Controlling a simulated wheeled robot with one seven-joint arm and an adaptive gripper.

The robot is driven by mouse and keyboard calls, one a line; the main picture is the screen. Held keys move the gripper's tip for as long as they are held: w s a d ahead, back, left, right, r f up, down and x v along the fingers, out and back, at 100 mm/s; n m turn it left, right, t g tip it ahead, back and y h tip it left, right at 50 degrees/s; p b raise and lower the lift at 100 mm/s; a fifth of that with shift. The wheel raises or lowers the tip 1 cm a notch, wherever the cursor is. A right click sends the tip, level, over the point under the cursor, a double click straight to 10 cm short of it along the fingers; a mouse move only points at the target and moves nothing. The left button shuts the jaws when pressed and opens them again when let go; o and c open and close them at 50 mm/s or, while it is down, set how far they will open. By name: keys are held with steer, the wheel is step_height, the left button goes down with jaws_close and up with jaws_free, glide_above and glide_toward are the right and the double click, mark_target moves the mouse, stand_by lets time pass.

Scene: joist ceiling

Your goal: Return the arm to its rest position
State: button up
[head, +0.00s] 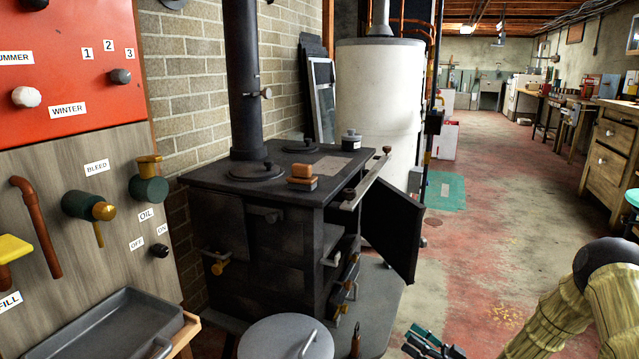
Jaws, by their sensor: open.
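My arm shows at the lower right, with a dark rounded joint and yellowish ribbed links that run out of the picture. My gripper (430,345) is at the bottom edge, right of centre, and is cut off by the frame. Its dark fingers with teal parts are open, and nothing shows between them. It is low in front of the stove, apart from it. The rest of the gripper and the wrist are hidden below the frame.
A black stove (270,240) stands left of centre, its door (392,232) swung open toward the right. A grey round lid (270,342) is in front of it. A control panel (60,170) and grey tray (95,325) are at left. The red-grey floor (490,210) is clear at centre right.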

steer(key=s+a+f+m+t+h, duration=0.1)
steer(key=s+a+f+m+h, duration=0.3)
steer(key=a+f+h, duration=0.55)
steer(key=s+f+m+g+h, duration=0.3)
steer(key=s+f, duration=0.6)
steer(key=f, duration=0.1)
steer(key=s+d+f+m+g+h, duration=0.1)
steer(key=s+d+g+h, duration=0.15)
steer(key=s, duration=0.75)
steer(key=s+d+g+h, duration=0.2)
steer(key=s+g, duration=0.2)
steer(key=s, duration=0.7)
steer(key=s+d+f+m+g+h, duration=0.1)
steer(key=s+d+g+h, duration=0.15)
steer(key=s, duration=0.75)
step_height(320, 180, up, 36)
steer(key=p, duration=3.6)
steer(key=shift+a, duration=0.4)
steer(key=shift+c, duration=0.5)
